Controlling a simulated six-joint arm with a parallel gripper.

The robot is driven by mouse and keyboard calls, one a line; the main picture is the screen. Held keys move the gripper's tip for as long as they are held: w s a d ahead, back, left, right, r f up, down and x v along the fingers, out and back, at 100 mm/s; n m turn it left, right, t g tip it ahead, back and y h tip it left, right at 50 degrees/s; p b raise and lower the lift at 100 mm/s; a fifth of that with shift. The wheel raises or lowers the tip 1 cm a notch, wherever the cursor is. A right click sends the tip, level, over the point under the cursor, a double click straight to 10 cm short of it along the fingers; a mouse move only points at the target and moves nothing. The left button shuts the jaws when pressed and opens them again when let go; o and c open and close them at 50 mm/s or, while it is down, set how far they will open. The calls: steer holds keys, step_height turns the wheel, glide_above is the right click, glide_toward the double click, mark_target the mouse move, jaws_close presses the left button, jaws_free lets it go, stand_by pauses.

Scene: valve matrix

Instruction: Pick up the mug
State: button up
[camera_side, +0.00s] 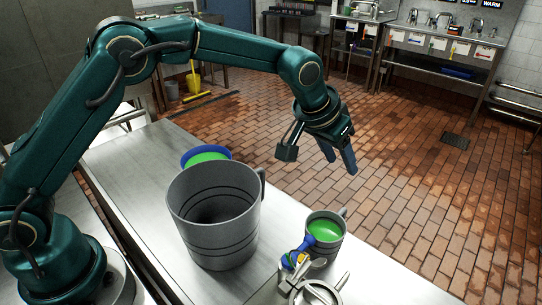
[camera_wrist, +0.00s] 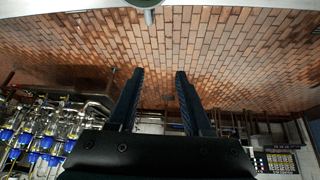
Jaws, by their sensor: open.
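A small grey mug (camera_side: 325,247) with green contents stands upright on the steel table, its handle (camera_side: 342,212) at upper right. A large grey mug-shaped vessel (camera_side: 214,225) with dark bands and a handle stands to its left. The frames do not show which one the task means. My gripper (camera_side: 338,158) is open and empty, above and beyond the small mug, touching neither vessel. In the wrist view its two fingers (camera_wrist: 160,74) are apart with only floor and background between them. A grey rounded piece (camera_wrist: 146,3) is cut off at the top edge; I cannot tell what it is.
A blue-rimmed bowl with green contents (camera_side: 206,155) sits behind the large vessel. A blue and yellow item (camera_side: 297,257) and a metal piece (camera_side: 315,291) crowd the small mug's near side. Bare steel table (camera_side: 135,170) lies at left; tiled floor (camera_side: 430,190) lies beyond.

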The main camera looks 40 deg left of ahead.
mark_target(342, 209)
steer(key=shift+m+g, duration=0.4)
steer(key=shift+g, duration=0.4)
steer(key=f, duration=0.2)
steer(key=s+d+f, duration=0.1)
steer(key=f, duration=0.2)
steer(key=d+f, duration=0.1)
steer(key=f, duration=0.2)
steer(key=shift+s+d, duration=0.1)
steer(key=shift+s, duration=0.15)
steer(key=shift+x, duration=2.35)
jaws_close()
steer(key=shift+r, duration=0.1)
